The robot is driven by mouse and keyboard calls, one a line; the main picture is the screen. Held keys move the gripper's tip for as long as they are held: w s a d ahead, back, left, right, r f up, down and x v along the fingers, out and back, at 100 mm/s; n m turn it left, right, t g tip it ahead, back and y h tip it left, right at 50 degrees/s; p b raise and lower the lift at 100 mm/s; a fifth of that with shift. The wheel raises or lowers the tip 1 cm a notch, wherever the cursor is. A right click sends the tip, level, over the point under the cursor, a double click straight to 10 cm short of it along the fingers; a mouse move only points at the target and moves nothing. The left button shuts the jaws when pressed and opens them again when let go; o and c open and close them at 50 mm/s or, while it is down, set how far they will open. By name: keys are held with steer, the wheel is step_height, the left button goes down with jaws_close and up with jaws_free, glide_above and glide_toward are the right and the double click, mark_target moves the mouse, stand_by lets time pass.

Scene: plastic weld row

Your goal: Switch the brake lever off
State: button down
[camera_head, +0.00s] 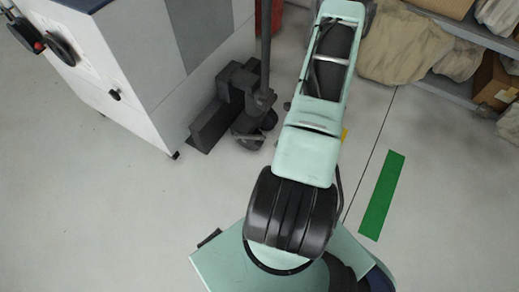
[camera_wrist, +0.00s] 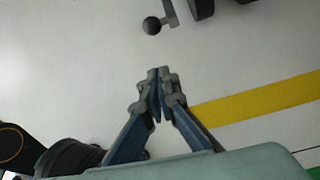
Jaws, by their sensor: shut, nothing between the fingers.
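In the wrist view, a short grey lever with a dark ball knob (camera_wrist: 152,25) shows at the top, beside dark rounded parts (camera_wrist: 203,8). It looks like the brake lever, but the frame edge cuts off its mount, so its setting cannot be told. My gripper (camera_wrist: 160,72) is below the knob in that picture, with fingertips together and nothing between them. A clear gap shows between the fingertips and knob. In the head view, a dark wheeled stand (camera_head: 236,100) is left of my arm. My gripper is not seen there.
A white cabinet (camera_head: 135,60) with dark knobs (camera_head: 60,49) stands at upper left in the head view. Shelving with sacks (camera_head: 400,45) and a cardboard box (camera_head: 495,82) is at upper right. A green floor strip (camera_head: 382,196) lies on open floor; a yellow stripe (camera_wrist: 260,100) shows in the wrist view.

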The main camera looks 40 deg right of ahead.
steer(key=shift+s+a+f+m, duration=0.1)
steer(key=shift+s+f+m, duration=0.35)
steer(key=shift+f, duration=0.4)
steer(key=b+x, duration=0.4)
steer(key=x, duration=0.6)
steer(key=w+r, duration=0.2)
steer(key=w, duration=0.1)
steer(key=shift+a+r, duration=0.2)
steer(key=shift+r, duration=0.2)
steer(key=shift+r+p, duration=0.15)
steer(key=shift+p, duration=0.2)
